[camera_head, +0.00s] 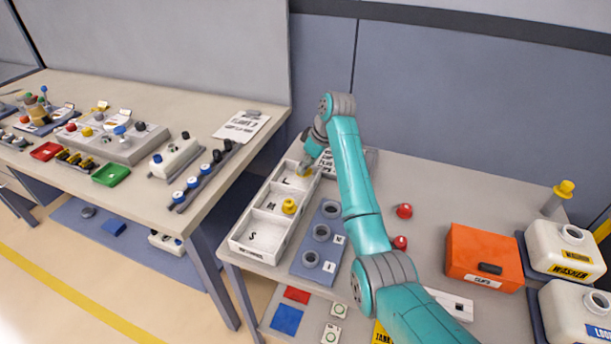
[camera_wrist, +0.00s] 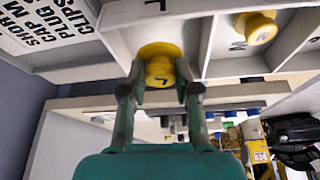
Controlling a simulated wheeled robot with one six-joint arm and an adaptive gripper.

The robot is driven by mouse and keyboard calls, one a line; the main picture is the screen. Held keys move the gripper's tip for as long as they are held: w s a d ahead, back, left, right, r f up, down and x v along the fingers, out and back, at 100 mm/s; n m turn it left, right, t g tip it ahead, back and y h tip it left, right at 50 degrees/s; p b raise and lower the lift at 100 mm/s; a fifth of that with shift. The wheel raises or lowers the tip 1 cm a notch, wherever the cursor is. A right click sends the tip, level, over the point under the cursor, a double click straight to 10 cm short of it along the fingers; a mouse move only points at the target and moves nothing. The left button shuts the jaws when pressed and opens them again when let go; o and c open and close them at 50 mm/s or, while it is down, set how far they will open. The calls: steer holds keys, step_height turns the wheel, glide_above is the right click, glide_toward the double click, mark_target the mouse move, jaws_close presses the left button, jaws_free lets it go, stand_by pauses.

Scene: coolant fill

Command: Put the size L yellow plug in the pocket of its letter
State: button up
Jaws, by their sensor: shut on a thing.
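The white tray (camera_head: 236,243) has pockets marked S, M and L in a row; it also shows in the wrist view (camera_wrist: 112,18). My gripper (camera_head: 304,172) is at the far pocket, the one marked L. In the wrist view my gripper (camera_wrist: 158,90) is shut on the size L yellow plug (camera_wrist: 160,66), with a finger on each side of it. The plug is at the L pocket; whether it touches the floor is hard to tell. Another yellow plug (camera_head: 289,205), marked M in the wrist view (camera_wrist: 256,28), sits in the middle pocket. The S pocket is empty.
A blue block (camera_head: 309,262) with grey rings stands right of the tray. Red caps (camera_head: 404,211), an orange box (camera_head: 483,258) and white tanks (camera_head: 562,250) stand farther right. A printed card (camera_wrist: 45,38) lies beyond the tray. Another bench (camera_head: 215,110) stands left across a gap.

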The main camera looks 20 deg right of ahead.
mark_target(308, 171)
steer(key=shift+f, duration=2.15)
steer(key=shift+f, duration=0.15)
steer(key=o, duration=0.8)
steer(key=v, duration=1.2)
